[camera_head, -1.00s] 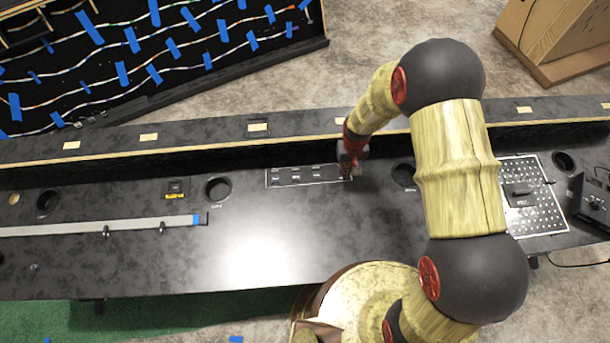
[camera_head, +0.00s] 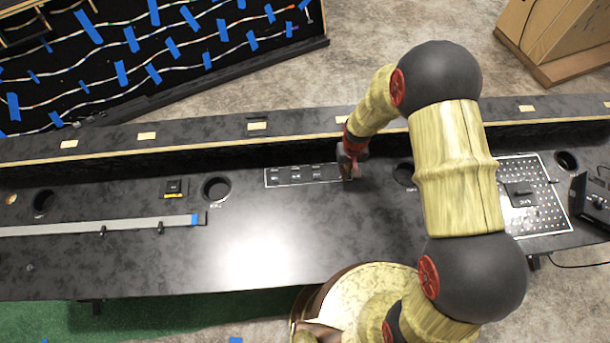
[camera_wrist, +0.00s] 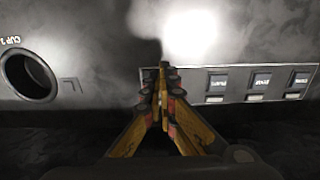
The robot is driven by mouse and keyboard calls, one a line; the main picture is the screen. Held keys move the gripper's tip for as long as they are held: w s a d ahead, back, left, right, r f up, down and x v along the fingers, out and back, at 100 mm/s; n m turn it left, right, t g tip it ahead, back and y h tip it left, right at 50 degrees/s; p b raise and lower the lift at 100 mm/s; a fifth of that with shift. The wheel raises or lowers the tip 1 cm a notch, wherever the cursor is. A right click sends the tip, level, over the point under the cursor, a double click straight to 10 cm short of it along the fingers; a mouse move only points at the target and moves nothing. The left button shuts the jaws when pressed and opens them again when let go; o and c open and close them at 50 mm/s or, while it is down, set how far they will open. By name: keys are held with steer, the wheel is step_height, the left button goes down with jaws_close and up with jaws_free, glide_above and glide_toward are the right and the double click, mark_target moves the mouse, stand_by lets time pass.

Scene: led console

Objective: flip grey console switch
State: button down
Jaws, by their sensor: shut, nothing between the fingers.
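The switch panel (camera_head: 305,185) is a dark, light-outlined rectangle on the black console top. It also shows in the wrist view (camera_wrist: 238,72), with several small dark labelled keys, among them one near the middle (camera_wrist: 259,81). I cannot tell which part is the grey switch; the panel's end by my gripper is partly hidden. My gripper (camera_head: 350,170) is over the panel's right end in the head view. In the wrist view my gripper (camera_wrist: 163,72) is shut and empty, its tips at the panel's left end. Whether the tips touch the panel is unclear.
A raised ledge (camera_head: 220,140) runs behind the panel. Round cup holes lie either side, one at left (camera_head: 217,189). A long grey strip (camera_head: 100,227) lies at left. A perforated board (camera_head: 540,210) and a black box (camera_head: 592,195) are at right. The console front is clear.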

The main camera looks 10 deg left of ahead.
steer(key=shift+w+a, duration=0.1)
steer(key=shift+w, duration=0.25)
steer(key=shift+w+a+f+b, duration=0.2)
steer(key=shift+w+b, duration=0.2)
steer(key=shift+w, duration=0.3)
steer(key=shift+f, duration=0.1)
step_height(320, 180, up, 8)
steer(key=p, duration=0.4)
steer(key=shift+s+f+p, duration=0.2)
steer(key=shift+s+p, duration=0.1)
steer(key=shift+d, duration=0.1)
stand_by(0.7)
